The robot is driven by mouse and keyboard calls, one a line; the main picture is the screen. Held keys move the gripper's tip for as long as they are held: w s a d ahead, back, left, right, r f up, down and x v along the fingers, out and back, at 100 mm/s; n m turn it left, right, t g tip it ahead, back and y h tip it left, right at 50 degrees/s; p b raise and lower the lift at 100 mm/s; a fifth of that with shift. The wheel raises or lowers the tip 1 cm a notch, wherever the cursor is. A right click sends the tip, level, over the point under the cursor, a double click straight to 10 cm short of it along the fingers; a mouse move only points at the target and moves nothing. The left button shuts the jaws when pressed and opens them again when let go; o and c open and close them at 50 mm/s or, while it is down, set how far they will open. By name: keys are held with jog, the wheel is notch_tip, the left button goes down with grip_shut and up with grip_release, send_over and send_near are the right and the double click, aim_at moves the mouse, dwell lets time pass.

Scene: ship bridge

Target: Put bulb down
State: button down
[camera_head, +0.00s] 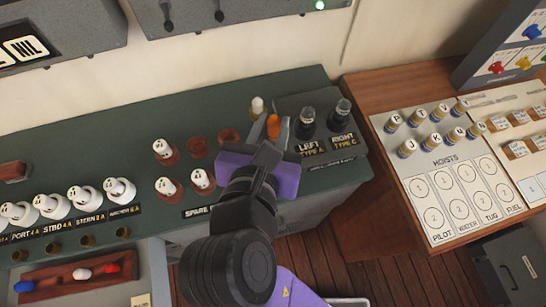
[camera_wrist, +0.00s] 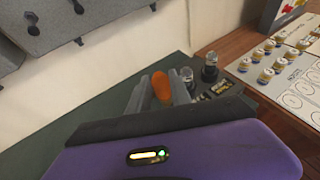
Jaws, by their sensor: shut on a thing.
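My gripper (camera_head: 279,128) is over the green counter (camera_head: 110,140), beside the dark lamp panel. It is shut on an orange bulb (camera_head: 273,125), which shows between the grey fingers in the wrist view (camera_wrist: 161,86). Whether the bulb touches anything below cannot be told. The lamp panel (camera_head: 318,150) carries two dark lamps with clear tops, labelled left type A (camera_head: 306,122) and right type C (camera_head: 340,115). My purple gripper body hides part of the counter.
White plugs (camera_head: 163,150) and open reddish-brown sockets (camera_head: 197,147) stand left of my gripper. A row of larger white plugs (camera_head: 80,196) lines the front left. The hoists board (camera_head: 450,175) with several small pieces lies right. The counter's back left is clear.

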notch_tip(320, 180, down, 14)
jog(key=shift+r+b, duration=0.2)
jog(key=shift+b, duration=0.2)
jog(key=c, duration=1.2)
grip_release()
jog(key=shift+o, duration=0.2)
jog(key=shift+s, duration=0.1)
jog(key=v, duration=1.2)
